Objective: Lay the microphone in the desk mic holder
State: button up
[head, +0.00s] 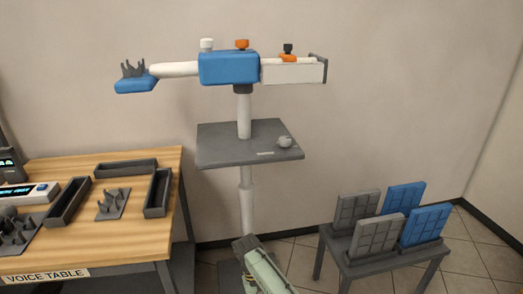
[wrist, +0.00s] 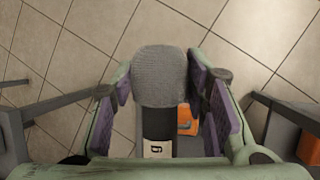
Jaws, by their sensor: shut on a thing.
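My gripper (wrist: 160,84) is shut on the microphone (wrist: 160,72), with a finger pad on each side of it. The microphone has a grey mesh head and a dark body with a white label. Its lower end is hidden by my gripper. In the head view a pale green part of my arm shows at the bottom edge, and I cannot make out the microphone there. A small grey plate with upright prongs, which looks like the desk mic holder (head: 112,204), stands empty on the wooden voice table (head: 140,240).
Dark trays (head: 68,201) surround the plate on the table. Another pronged grey piece (head: 20,230) stands at far left. A stand with a blue block (head: 228,67) and grey shelf (head: 225,147) rises mid-view. A low table (head: 375,265) holds upright panels at right.

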jog(key=s+a+f+m, duration=0.1)
jog(key=s+f+m, duration=0.1)
jog(key=s+f, duration=0.2)
jog(key=shift+a+f+g+y, duration=0.2)
jog(key=shift+a+g+y, duration=0.1)
jog(key=shift+a+y, duration=0.1)
